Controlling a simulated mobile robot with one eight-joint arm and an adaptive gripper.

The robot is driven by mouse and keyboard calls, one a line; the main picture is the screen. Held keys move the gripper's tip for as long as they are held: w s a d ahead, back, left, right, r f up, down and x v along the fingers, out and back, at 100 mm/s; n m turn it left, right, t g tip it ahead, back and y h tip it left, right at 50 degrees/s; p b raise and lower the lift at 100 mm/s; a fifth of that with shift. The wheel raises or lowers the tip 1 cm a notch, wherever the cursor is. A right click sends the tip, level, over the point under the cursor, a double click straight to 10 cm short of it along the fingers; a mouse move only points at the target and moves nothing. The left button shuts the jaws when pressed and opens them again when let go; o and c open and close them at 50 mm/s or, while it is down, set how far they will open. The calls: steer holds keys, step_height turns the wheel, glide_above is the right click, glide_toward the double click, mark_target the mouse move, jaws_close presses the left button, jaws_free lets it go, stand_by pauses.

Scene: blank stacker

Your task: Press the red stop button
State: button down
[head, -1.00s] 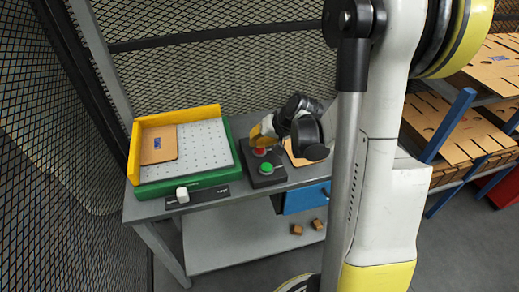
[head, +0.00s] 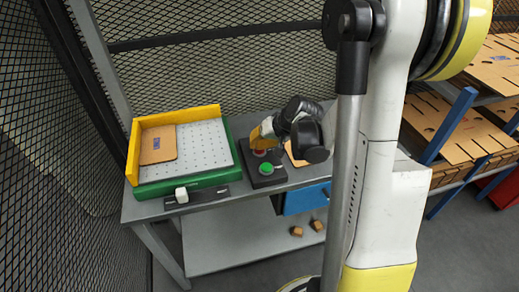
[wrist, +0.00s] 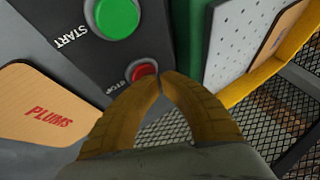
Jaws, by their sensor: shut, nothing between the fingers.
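The red stop button (wrist: 143,71) sits on a dark control box (head: 268,181), beside the printed word STOP. In the wrist view my gripper (wrist: 160,76) is shut and empty, its yellow fingertips at the button's edge and partly covering it. I cannot tell whether they touch it. In the head view my gripper (head: 258,143) is over the back of the box, and a little of the red button (head: 259,153) shows below it. The green start button (wrist: 117,16) is on the same box and also shows in the head view (head: 266,169).
A green and yellow tray (head: 188,189) with a perforated white plate stands left of the box. A wooden panel (wrist: 40,103) marked PLUMS lies on the other side. A small white knob (head: 182,195) is at the table's front. Mesh fencing (head: 220,65) rises behind.

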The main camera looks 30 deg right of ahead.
mark_target(256, 149)
stand_by(0.3)
steer(key=shift+r+p, duration=0.65)
steer(key=shift+r, duration=0.25)
steer(key=shift+r, duration=0.1)
step_height(256, 149, up, 5)
steer(key=p, duration=0.4)
stand_by(0.5)
steer(key=s+a+r+n+h, duration=0.1)
steer(key=s+a+r+n, duration=0.1)
steer(key=s+a+r, duration=0.4)
steer(key=s+a+r+n+h, duration=0.1)
steer(key=s+a+r+n, duration=0.2)
steer(key=s+a+r, duration=0.3)
steer(key=s+a, duration=0.3)
steer(key=s, duration=0.3)
steer(key=shift+s+r+h, duration=0.25)
steer(key=shift+s+h, duration=0.05)
steer(key=shift+s, duration=0.05)
